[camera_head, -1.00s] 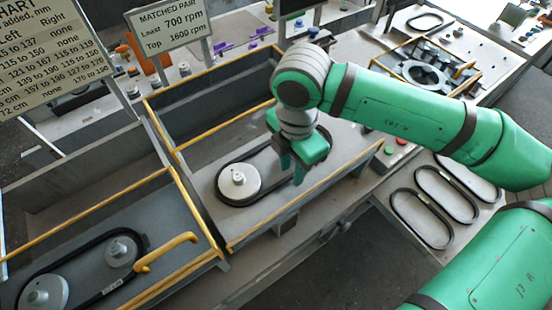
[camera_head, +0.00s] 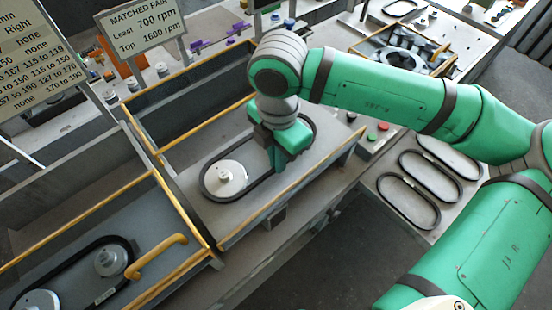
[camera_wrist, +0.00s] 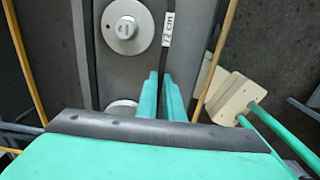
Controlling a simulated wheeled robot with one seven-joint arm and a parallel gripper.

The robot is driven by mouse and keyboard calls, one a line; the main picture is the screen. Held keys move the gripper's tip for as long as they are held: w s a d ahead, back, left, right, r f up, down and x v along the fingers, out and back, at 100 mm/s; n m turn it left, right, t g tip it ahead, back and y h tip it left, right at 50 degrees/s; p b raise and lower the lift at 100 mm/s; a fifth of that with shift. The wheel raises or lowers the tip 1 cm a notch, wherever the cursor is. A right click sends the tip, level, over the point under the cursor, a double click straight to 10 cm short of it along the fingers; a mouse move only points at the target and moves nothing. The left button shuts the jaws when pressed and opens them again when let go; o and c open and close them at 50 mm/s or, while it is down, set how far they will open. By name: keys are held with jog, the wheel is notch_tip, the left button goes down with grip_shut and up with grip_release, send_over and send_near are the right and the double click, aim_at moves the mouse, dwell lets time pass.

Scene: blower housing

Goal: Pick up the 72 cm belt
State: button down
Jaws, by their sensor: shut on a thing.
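The 72 cm belt (camera_head: 236,200) is a dark loop lying around a pale pulley (camera_head: 225,178) in the middle housing. The rest of its loop runs back under my arm. In the wrist view a white tag reading 72 cm (camera_wrist: 168,28) is on the dark belt strand (camera_wrist: 158,62). My gripper (camera_head: 277,168) is over the near strand of this belt. In the wrist view its green fingers (camera_wrist: 161,82) are close together on the strand, shut on it. The exact contact at the tips is partly hidden.
A yellow-railed housing (camera_head: 150,235) at the left holds another belt (camera_head: 128,270) on two pulleys. Yellow rails (camera_head: 290,190) border the middle housing. Several spare belts (camera_head: 410,203) lie on the right bench. A sign (camera_head: 142,28) stands behind.

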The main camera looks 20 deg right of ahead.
jog(key=s+d+r, duration=0.4)
jog(key=s+r, duration=0.9)
jog(key=r, duration=0.4)
jog(key=shift+d, duration=0.2)
